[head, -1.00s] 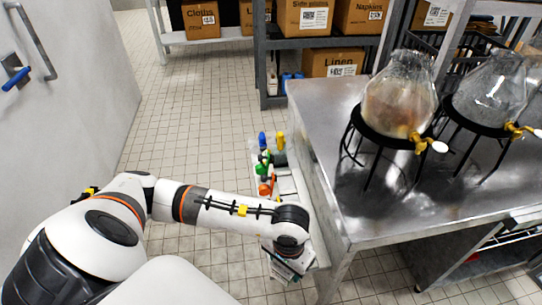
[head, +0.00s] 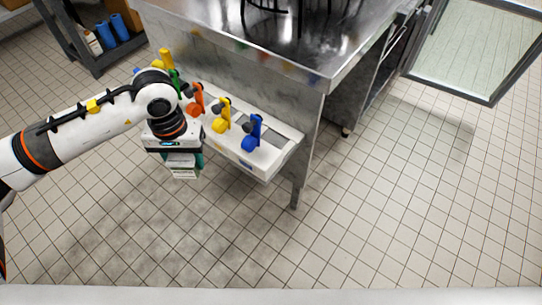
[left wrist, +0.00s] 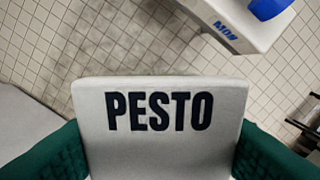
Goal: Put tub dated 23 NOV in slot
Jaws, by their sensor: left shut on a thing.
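My left gripper (head: 174,155) is shut on a pale tub (head: 183,170). In the left wrist view, the tub (left wrist: 160,140) has a white lid reading PESTO in dark letters, with a green gripper finger on each side. No date on it can be read. The gripper holds it above the floor, at the near side of a white rail (head: 267,168) with coloured handles. My right gripper is not in view.
The rail runs along the side of a steel table (head: 316,68). A blue handle (head: 252,135), a yellow handle (head: 222,118) and a red handle (head: 195,100) stand on it. A glass-panelled door or frame (head: 466,55) is at upper right. The tiled floor in front is clear.

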